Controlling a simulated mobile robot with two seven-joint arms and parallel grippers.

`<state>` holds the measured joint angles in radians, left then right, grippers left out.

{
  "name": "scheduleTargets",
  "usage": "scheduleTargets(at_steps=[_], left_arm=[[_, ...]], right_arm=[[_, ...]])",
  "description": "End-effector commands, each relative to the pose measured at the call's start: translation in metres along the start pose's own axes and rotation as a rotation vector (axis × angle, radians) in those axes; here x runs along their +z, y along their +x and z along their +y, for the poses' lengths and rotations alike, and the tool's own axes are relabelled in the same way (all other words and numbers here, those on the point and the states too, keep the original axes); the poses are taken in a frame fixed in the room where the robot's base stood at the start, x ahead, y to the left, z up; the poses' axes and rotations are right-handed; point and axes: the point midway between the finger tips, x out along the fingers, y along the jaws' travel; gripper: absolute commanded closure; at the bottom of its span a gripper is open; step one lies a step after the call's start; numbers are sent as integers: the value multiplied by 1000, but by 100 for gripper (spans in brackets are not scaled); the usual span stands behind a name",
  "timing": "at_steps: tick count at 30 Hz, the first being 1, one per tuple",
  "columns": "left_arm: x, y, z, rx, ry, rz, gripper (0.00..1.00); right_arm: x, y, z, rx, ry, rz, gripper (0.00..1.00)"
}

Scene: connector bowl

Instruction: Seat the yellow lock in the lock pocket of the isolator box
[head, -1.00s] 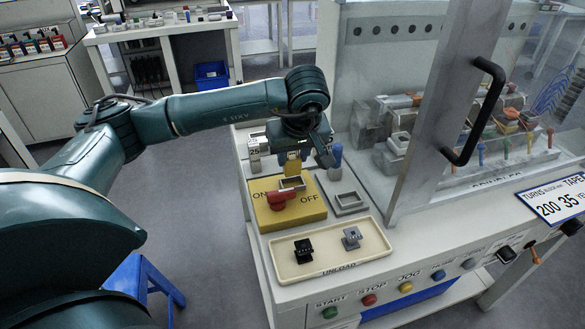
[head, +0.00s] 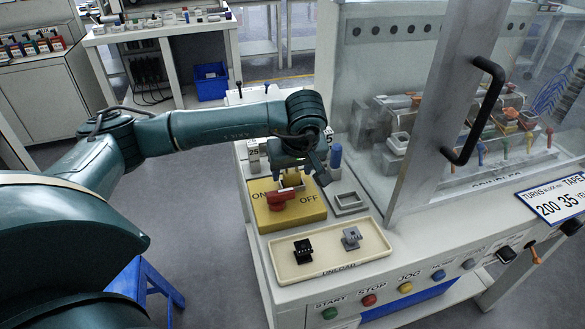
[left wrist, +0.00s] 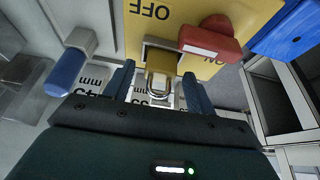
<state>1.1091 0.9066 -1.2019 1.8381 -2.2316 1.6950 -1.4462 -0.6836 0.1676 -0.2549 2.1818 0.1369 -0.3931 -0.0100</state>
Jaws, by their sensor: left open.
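The yellow lock (head: 291,178) is at the grey-rimmed lock pocket (head: 299,187) of the yellow isolator box (head: 313,207). In the left wrist view the lock's yellow body (left wrist: 160,66) lies within the pocket's rim (left wrist: 148,45), with its silver shackle (left wrist: 157,88) towards me. How deep it sits I cannot tell. My left gripper (left wrist: 158,80) is open, its two blue fingers apart on either side of the lock. In the head view my left gripper (head: 297,168) is low over the back of the box. My right gripper is in neither view.
A red switch handle (head: 280,199) is just in front of the pocket. A grey open tray (head: 347,200) and a blue-topped peg (head: 336,160) stand to the right. The cream unload tray (head: 329,262) holds a black and a grey part. The door handle (head: 474,110) is further right.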

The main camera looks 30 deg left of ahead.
Motion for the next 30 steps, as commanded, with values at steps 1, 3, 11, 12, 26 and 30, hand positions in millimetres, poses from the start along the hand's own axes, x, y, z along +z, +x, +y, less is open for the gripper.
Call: scheduleTargets(at_steps=[1, 3, 11, 12, 26, 30], left_arm=[[0, 0, 0, 0, 0, 0, 44], [0, 0, 0, 0, 0, 0, 44], [-2, -20, 1, 4, -1, 0, 44], [-2, -28, 1, 4, 0, 2, 44], [-1, -114, 1, 2, 1, 0, 44], [-1, -122, 0, 1, 0, 0, 44]], right_arm=[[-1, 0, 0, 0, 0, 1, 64], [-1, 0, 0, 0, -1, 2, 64], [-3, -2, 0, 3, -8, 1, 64], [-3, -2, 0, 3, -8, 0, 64], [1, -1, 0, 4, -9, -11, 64], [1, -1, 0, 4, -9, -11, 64]])
